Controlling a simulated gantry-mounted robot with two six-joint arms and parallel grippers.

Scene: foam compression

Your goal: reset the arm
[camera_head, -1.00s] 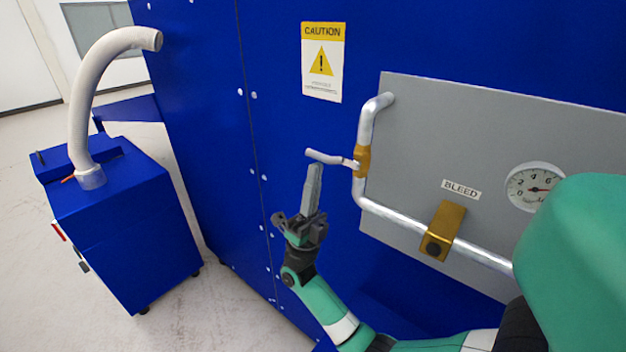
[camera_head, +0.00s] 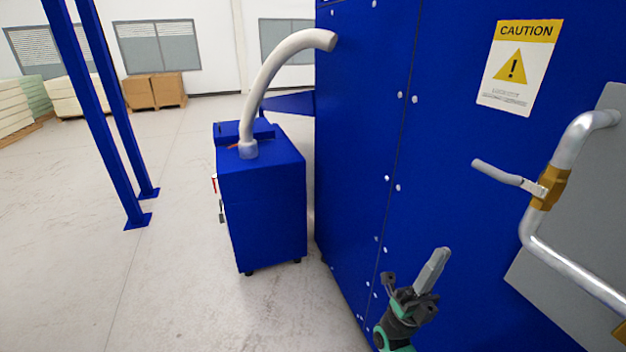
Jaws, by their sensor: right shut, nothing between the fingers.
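My right gripper (camera_head: 432,270) is at the lower right, in front of the blue machine panel. Its grey fingers are together, point up and to the right, and hold nothing. The valve lever (camera_head: 497,173) and its brass valve (camera_head: 549,188) on the silver pipe (camera_head: 575,140) are above and to the right of the gripper, with a clear gap between them. The left gripper is out of view.
The large blue machine (camera_head: 440,60) with a caution sign (camera_head: 514,66) fills the right side. A blue wheeled cabinet (camera_head: 262,205) with a pale hose (camera_head: 266,80) stands at the centre. Blue posts (camera_head: 100,120) stand at the left. Open floor (camera_head: 120,285) lies at the lower left.

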